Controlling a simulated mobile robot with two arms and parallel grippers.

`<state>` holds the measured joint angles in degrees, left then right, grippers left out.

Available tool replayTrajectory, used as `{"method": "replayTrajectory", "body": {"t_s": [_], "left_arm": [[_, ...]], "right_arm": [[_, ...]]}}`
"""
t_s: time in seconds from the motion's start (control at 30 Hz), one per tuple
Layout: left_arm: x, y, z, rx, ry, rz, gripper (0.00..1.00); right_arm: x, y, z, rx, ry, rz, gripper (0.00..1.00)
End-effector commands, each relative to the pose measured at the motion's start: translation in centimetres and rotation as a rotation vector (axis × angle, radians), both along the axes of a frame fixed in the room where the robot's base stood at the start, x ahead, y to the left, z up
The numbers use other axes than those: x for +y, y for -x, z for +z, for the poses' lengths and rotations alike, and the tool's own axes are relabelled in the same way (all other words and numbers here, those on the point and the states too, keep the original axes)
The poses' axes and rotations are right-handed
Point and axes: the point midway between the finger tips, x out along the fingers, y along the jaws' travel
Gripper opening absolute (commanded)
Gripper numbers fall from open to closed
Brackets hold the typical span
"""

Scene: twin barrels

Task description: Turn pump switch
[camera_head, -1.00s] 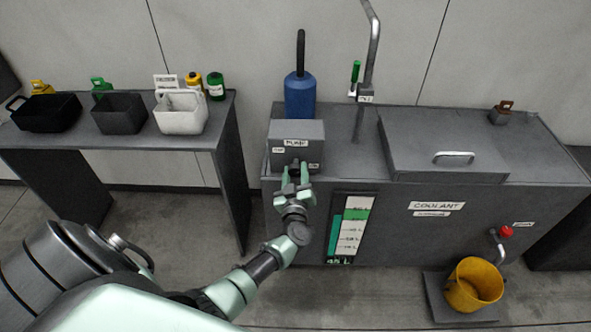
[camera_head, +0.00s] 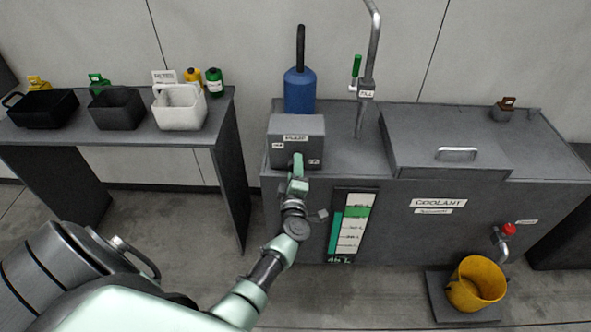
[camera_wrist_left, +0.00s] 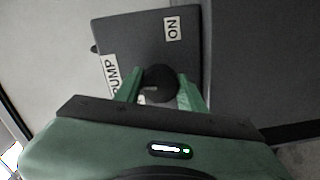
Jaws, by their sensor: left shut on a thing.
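The grey pump box (camera_head: 283,127) stands at the left end of the coolant tank, with small white labels on its front. The box also shows in the left wrist view (camera_wrist_left: 135,40), turned on its side, with a PUMP label and an ON label (camera_wrist_left: 172,28). The pump switch is a round black knob (camera_wrist_left: 160,76) with a pale mark. My left gripper (camera_head: 298,163) is at the front of the box, its green fingers shut on the knob's two sides. It hides the knob in the head view. My right gripper is not in view.
The coolant tank (camera_head: 390,222) carries a level gauge (camera_head: 352,225), a spout pipe (camera_head: 367,75) and a lid (camera_head: 440,140). A blue cylinder (camera_head: 299,92) stands behind the pump box. A yellow bucket (camera_head: 475,285) is below the red-handled tap. A side table (camera_head: 190,141) holds bins.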

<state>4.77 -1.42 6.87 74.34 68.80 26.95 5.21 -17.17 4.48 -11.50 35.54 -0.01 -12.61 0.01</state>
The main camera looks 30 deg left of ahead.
Motion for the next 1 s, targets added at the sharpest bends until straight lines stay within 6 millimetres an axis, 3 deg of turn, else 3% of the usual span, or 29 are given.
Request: {"method": "replayTrajectory", "body": {"t_s": [0.3, 0.87, 0.9, 0.97, 1.0], "left_arm": [[0.06, 0.1, -0.23, -0.063, 0.109, 0.002, 0.0], [0.08, 0.11, -0.21, -0.077, 0.133, 0.002, 0.0], [0.08, 0.11, -0.21, -0.077, 0.133, 0.002, 0.48], [0.07, 0.11, -0.18, -0.077, 0.132, 0.002, 0.61], [0.06, 0.09, -0.17, -0.077, 0.132, 0.002, 0.61]], "right_arm": [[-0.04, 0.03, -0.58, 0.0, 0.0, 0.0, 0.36], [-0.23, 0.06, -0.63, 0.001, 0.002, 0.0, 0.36], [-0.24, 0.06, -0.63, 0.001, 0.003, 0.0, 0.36], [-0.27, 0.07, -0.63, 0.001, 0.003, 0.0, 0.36], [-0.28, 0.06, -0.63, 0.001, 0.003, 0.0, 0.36]]}}
